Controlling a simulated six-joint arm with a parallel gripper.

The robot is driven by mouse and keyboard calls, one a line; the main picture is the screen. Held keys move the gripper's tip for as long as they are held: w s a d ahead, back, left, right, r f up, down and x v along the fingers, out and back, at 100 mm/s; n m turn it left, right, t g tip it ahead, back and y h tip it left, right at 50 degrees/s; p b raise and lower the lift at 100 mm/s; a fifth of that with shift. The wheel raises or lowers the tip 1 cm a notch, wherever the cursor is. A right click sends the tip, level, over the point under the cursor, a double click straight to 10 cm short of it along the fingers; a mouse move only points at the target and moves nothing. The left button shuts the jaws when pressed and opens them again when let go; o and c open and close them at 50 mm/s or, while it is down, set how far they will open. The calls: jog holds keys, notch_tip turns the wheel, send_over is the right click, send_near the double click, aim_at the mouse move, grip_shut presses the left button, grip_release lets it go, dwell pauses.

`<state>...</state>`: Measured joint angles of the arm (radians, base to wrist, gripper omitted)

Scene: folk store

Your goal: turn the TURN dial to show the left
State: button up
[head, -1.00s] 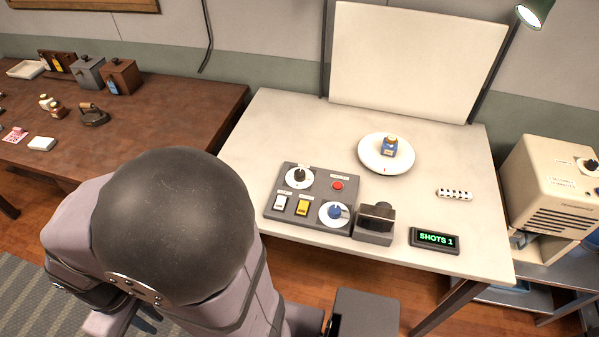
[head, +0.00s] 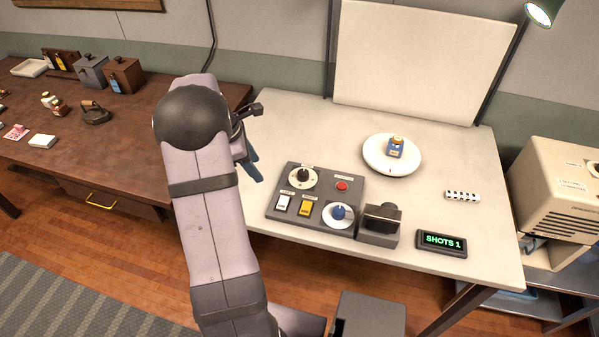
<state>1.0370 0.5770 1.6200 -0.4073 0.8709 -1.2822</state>
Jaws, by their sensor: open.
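A grey control box (head: 315,200) lies on the white table. It has a black-knobbed dial (head: 303,176) at its back left and a blue-knobbed dial (head: 339,213) at its front right. The small labels are too small to read, so I cannot tell which is the TURN dial. A blue bottle (head: 396,150) stands on a round white turntable (head: 376,165) behind the box. My gripper (head: 254,170) is just left of the box, above the table's left edge, open and touching no dial. My arm hides part of it.
A red button (head: 342,185), a white switch (head: 282,203) and a yellow switch (head: 306,207) sit near the dials. A dark camera-like block (head: 380,225) and a "SHOTS 1" display (head: 441,242) stand to the right. A white backdrop (head: 420,65) rises behind.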

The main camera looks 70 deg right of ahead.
jog(key=g, duration=0.1)
send_near(302, 173)
jog(key=shift+n, duration=0.4)
jog(key=shift+p+x, duration=1.05)
jog(key=shift+x, duration=3.15)
jog(key=shift+d, duration=0.1)
jog(key=shift+c, duration=0.6)
jog(key=c, duration=0.9)
